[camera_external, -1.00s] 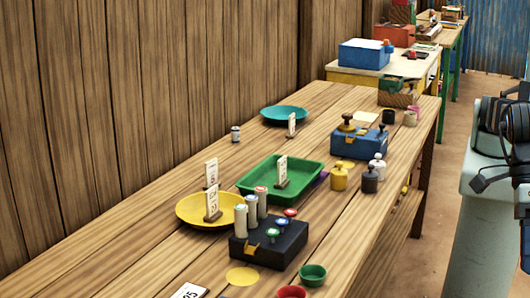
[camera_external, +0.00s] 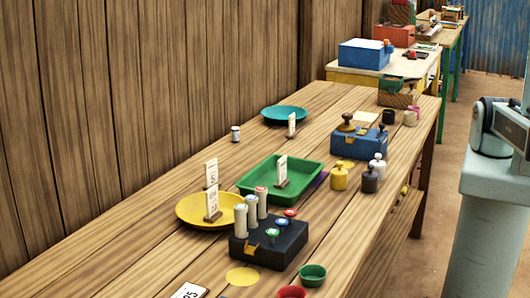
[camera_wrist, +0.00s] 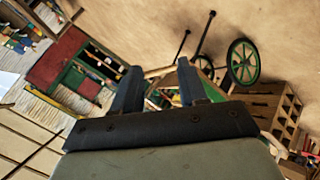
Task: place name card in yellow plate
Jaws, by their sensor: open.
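The yellow plate (camera_external: 185,212) lies on the long wooden table, left of the middle in the external view. A white card marked 5 (camera_external: 211,171) stands at its back rim. Another white card with a number (camera_external: 212,202) stands on a small wooden foot at its front; I cannot tell whether that foot is inside the plate or just before it. A flat white card marked 25 (camera_external: 189,291) lies at the bottom edge. My gripper (camera_wrist: 158,82) is open and empty in the wrist view, pointing away from the table's objects. It is out of the external view.
A green tray (camera_external: 250,187) with a card (camera_external: 281,171) stands behind the plate. A black block with cylinders (camera_external: 268,248) is to the front right. A teal plate (camera_external: 283,112) with a card (camera_external: 292,125) and a blue box (camera_external: 358,144) are farther back. The table's left strip is clear.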

